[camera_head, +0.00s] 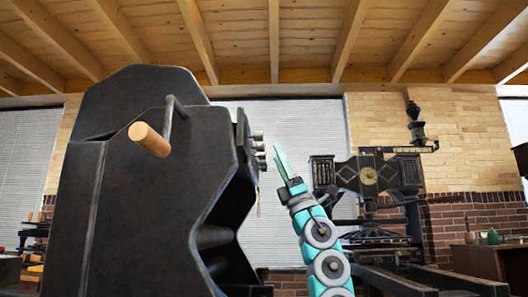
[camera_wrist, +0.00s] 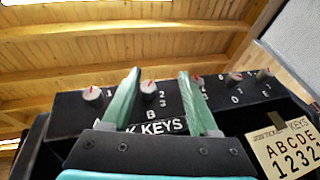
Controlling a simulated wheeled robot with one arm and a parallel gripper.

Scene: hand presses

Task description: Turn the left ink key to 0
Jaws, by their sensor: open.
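The left ink key (camera_wrist: 92,96) is a pale round knob with a red mark at its top, at the left of a dark panel in the wrist view. A "1" shows to its right; its other numbers are hidden or too small to read. My gripper (camera_wrist: 160,73) is open and empty, with teal fingers either side of a second knob (camera_wrist: 148,87) labelled B. The left key lies outside the left finger. In the head view, my gripper (camera_head: 284,158) is just right of the press's row of knobs (camera_head: 259,146), apart from them.
More knobs (camera_wrist: 234,78) continue to the right along the panel. A cream card (camera_wrist: 286,148) reads "KEYS", "ABCDE" and "12321". The dark press (camera_head: 140,215) with a wooden handle (camera_head: 149,139) fills the left. Another hand press (camera_head: 372,175) stands behind at right.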

